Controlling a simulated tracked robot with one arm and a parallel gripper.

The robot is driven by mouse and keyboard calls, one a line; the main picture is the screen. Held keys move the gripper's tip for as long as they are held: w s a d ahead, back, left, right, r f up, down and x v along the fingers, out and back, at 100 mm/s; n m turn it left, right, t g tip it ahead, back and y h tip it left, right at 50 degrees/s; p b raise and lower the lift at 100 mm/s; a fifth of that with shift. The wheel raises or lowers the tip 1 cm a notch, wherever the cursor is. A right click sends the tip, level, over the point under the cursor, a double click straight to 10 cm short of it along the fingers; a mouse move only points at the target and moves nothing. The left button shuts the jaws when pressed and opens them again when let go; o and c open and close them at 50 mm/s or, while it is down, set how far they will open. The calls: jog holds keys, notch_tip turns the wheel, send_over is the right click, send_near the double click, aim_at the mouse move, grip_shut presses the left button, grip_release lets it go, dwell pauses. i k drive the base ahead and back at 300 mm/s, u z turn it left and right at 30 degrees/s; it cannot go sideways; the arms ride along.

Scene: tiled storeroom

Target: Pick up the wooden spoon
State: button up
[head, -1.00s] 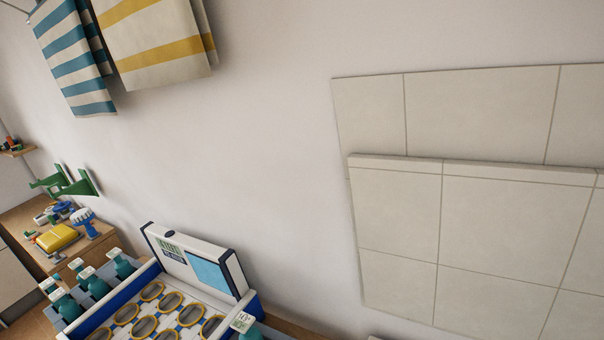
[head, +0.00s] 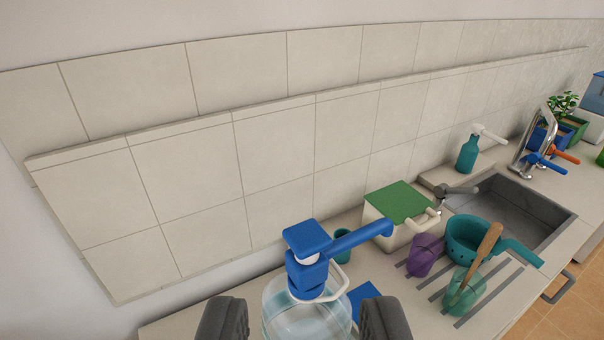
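The wooden spoon (head: 484,249) stands tilted in a translucent green cup (head: 465,292) on the counter at the lower right of the head view. Its handle points up and to the right; its lower end is inside the cup. My gripper (head: 304,320) shows at the bottom edge with its two dark fingers wide apart. It is well to the left of the spoon and not touching it. A clear water jug (head: 300,318) with a blue pump shows between the fingers, seemingly beyond them.
A teal colander (head: 468,236) sits right behind the spoon, its handle reaching right. A purple cup (head: 424,254) and a white box with a green lid (head: 400,198) stand to the left. The sink (head: 515,208) with its tap lies behind. A tiled wall (head: 270,150) bounds the counter.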

aim_at(496, 229)
jog(key=z, duration=0.05)
jog(key=k, duration=1.45)
jog(key=z, duration=0.65)
jog(key=i, duration=0.85)
jog(key=z, duration=0.3)
jog(key=i, duration=1.55)
jog(key=u, duration=0.8)
